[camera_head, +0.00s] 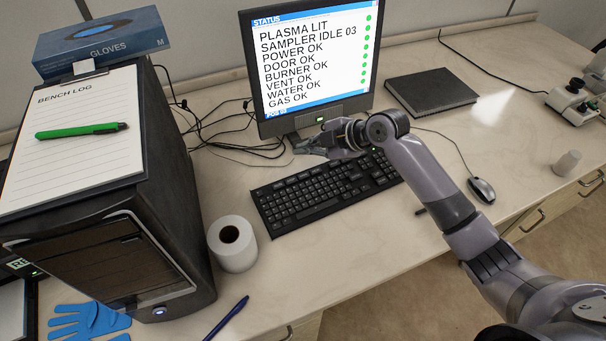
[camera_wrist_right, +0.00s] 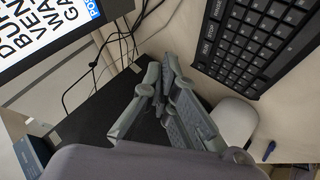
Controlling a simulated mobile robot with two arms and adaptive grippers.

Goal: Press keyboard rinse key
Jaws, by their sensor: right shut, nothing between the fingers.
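The black keyboard (camera_head: 325,192) lies flat on the bench in front of the monitor. It also shows at the upper right of the right wrist view (camera_wrist_right: 262,42). My right gripper (camera_head: 301,148) is above the bench by the monitor's base, beyond the keyboard's back edge in the head view. Its fingers (camera_wrist_right: 160,88) are closed together and empty, apart from the keyboard in the wrist view. My left gripper is not in view.
The monitor (camera_head: 312,60) stands behind the keyboard, with loose cables to its left. A black computer tower (camera_head: 180,200) and a white roll (camera_head: 233,245) stand left. A mouse (camera_head: 482,190) lies right, and a dark book (camera_head: 430,92) behind.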

